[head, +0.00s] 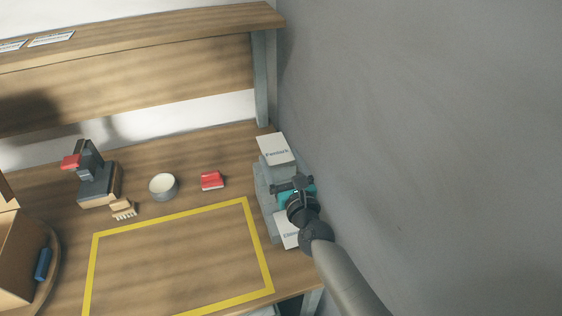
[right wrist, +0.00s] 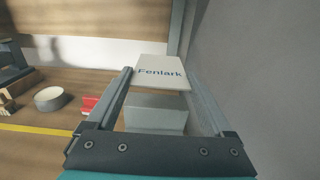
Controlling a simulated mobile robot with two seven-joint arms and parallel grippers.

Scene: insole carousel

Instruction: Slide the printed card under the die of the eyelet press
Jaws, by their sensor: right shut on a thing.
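A white printed card reading "Fenlark" (head: 277,150) is at the far end of a grey card holder on the right. It also shows between the fingertips in the right wrist view (right wrist: 160,73). My right gripper (head: 291,184) is over the holder, its fingers shut on this card. Whether the card is clear of the holder, I cannot tell. The eyelet press (head: 95,180), dark with a red handle, stands on a wooden block at the left of the table. Its die is too small to make out. My left gripper is not in view.
A second white card (head: 289,236) is at the near end of the grey holder (head: 264,203). A white bowl (head: 163,187), a red object (head: 212,181) and a small brush (head: 124,209) lie between press and holder. A grey wall is close on the right. The yellow-taped area is clear.

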